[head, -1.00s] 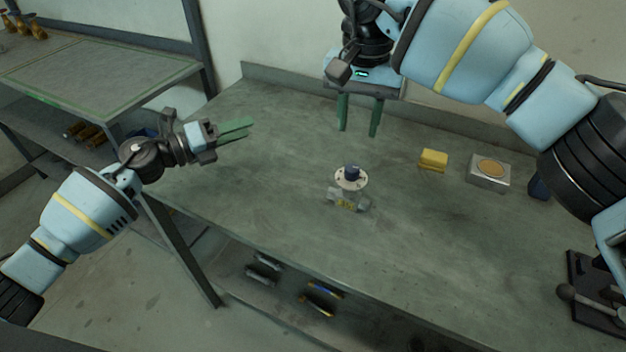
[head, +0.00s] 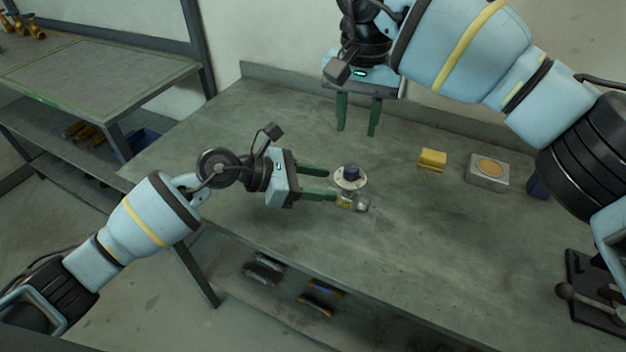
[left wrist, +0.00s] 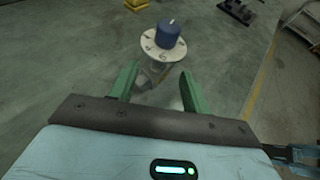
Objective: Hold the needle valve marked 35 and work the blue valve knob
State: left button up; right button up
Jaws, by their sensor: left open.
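The needle valve (head: 352,202) stands upright on the workbench, with a yellow label on its metal body; the label's number is too small to read. On top are a pale round dial plate (head: 350,184) and the blue knob (head: 350,171); the knob also shows in the left wrist view (left wrist: 167,34). My left gripper (head: 334,184) is open, its green fingers pointing at the valve from the left. In the left wrist view its fingers (left wrist: 160,77) lie either side of the valve body's line, below the plate. My right gripper (head: 356,132) is open and empty, above the bench behind the valve.
A yellow block (head: 432,160) and a grey box with a round tan top (head: 488,171) stand at the back right. A dark lever fixture (head: 590,295) sits at the right. The bench (head: 250,110) is clear around the valve. A shelf below holds several parts.

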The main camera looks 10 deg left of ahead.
aim_at(348, 187)
pick_arm(q)
jog(key=x, duration=0.6)
jog(key=shift+w+d, duration=0.1)
jog(key=shift+d, duration=0.15)
grip_shut()
pick_arm(e)
jog(key=shift+o, duration=1.3)
jog(key=d+m+y, duration=0.1)
jog(key=m, duration=0.5)
jog(key=d+m+y, duration=0.2)
jog(key=m, duration=0.3)
jog(key=d+r+m+y, duration=0.1)
jog(key=d+m, duration=0.1)
jog(key=m, duration=0.4)
jog(key=shift+s+d+r+m+t+y, duration=0.1)
jog(key=shift+s+d+m+t+y, duration=0.1)
jog(key=shift+s+m+t+y, duration=0.15)
